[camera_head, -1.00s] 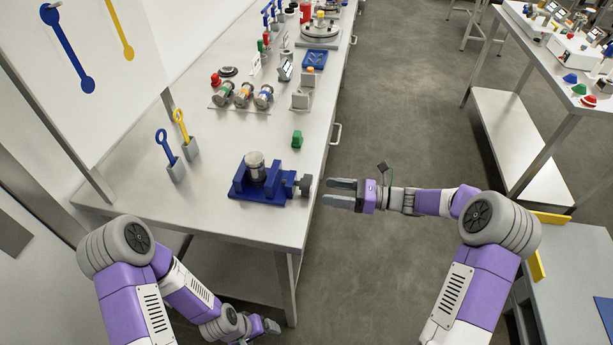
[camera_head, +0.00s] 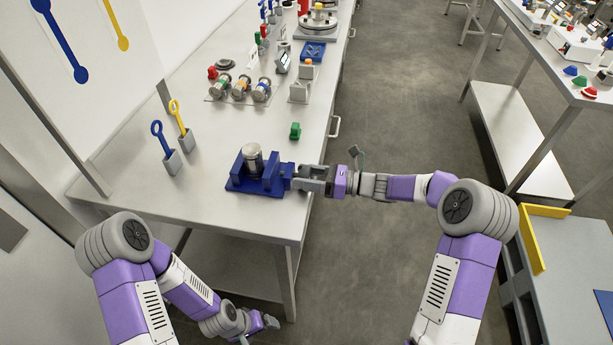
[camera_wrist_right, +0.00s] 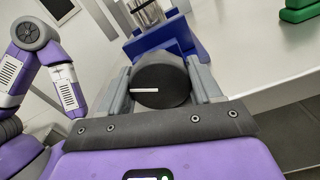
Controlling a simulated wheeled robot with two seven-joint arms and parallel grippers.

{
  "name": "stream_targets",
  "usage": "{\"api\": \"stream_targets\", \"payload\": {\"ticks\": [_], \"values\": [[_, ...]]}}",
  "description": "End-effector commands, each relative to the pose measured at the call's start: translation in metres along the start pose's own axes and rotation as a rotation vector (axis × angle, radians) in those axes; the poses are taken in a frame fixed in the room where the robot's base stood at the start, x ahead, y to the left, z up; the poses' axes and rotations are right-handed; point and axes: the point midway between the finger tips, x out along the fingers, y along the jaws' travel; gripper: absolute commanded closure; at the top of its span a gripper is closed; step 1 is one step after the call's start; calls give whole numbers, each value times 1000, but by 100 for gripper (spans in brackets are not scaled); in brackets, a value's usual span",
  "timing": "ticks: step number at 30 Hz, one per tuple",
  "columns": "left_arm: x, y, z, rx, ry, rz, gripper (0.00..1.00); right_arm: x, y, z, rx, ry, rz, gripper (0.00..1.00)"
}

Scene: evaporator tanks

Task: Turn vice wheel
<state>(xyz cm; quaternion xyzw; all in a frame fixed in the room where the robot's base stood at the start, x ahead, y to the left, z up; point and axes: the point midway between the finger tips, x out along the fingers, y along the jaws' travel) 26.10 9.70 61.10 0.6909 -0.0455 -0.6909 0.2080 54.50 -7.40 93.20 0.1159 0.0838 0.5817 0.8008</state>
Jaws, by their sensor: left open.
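The blue vice (camera_head: 258,180) stands on the near part of the steel bench and holds an upright metal cylinder (camera_head: 253,158). Its dark round wheel (camera_wrist_right: 161,82), with a white line on its face, points toward the bench's right edge. My right gripper (camera_head: 302,179) has one finger on each side of the wheel, and its palm faces the wheel. In the right wrist view the wheel fills most of the space between the fingers; I cannot tell whether they press on it. My left gripper (camera_head: 269,323) is open and empty, low beside the bench leg.
A green block (camera_head: 295,131) sits behind the vice. Blue and yellow tools (camera_head: 172,150) stand in holders to the left. Several metal cylinders (camera_head: 240,88) lie farther back. The floor to the right of the bench is free; another table (camera_head: 545,85) stands at the far right.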

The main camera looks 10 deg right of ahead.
Motion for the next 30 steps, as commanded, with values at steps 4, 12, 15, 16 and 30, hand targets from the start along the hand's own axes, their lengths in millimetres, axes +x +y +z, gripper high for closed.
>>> {"api": "stream_targets", "payload": {"ticks": [4,12,15,16,30], "values": [[0,0,0,0,0,0,14,0,0,0,0,0,0,60],[3,-1,0,0,0,0,14,-1,0,-1,-91,0,-1,66],[7,-2,0,0,0,0,14,-1,0,-2,-208,0,0,66],[8,-3,0,0,0,0,14,-1,-1,-2,-245,0,0,66],[17,-6,-1,0,0,0,14,-1,0,-1,-500,2,0,67]]}}
